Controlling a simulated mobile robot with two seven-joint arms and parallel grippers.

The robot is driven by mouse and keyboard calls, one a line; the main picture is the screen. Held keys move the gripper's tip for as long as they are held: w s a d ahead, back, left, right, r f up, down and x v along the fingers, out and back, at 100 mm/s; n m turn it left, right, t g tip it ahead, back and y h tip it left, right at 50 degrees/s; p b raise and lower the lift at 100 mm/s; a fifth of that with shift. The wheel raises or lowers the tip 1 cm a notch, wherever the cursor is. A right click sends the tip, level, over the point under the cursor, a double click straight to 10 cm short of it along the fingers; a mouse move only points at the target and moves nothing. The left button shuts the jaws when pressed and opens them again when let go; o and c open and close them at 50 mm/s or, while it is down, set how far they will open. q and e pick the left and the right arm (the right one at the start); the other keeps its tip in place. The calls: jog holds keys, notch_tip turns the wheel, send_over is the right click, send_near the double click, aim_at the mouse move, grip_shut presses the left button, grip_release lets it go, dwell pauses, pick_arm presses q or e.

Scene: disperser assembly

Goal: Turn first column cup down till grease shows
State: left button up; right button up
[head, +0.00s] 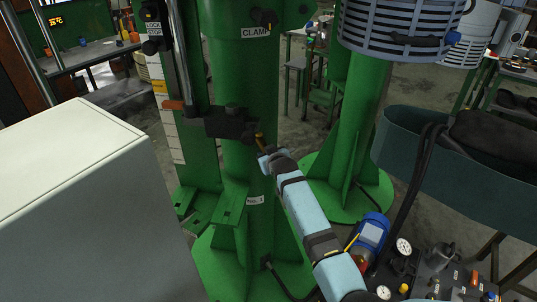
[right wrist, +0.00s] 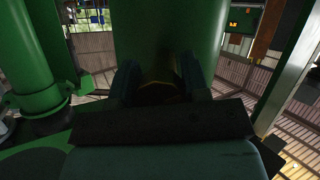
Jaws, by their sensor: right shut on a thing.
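The first green column (head: 250,85) stands in the middle of the head view, with a black clamp block (head: 228,122) on its side. A small brownish-yellow cup (head: 260,142) shows at the column, just above the tip of my right gripper (head: 266,158). My right gripper is shut on the cup. In the right wrist view the two fingers (right wrist: 160,80) stand either side of a dark round shape with a thin yellowish edge, close against the green column. Most of the cup is hidden, and I cannot tell whether grease shows. My left gripper is not in view.
A second green column (head: 355,110) with a blue-grey slotted basket (head: 400,30) stands to the right. A large pale cabinet (head: 75,200) fills the left front. A panel with gauges (head: 404,246) and a blue motor (head: 373,232) sits low right, near my arm.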

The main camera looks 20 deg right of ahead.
jog(key=o, duration=0.9)
jog(key=shift+s, duration=0.1)
jog(key=v, duration=1.3)
jog(key=shift+s+r+b, duration=0.15)
jog(key=shift+s+b, duration=0.15)
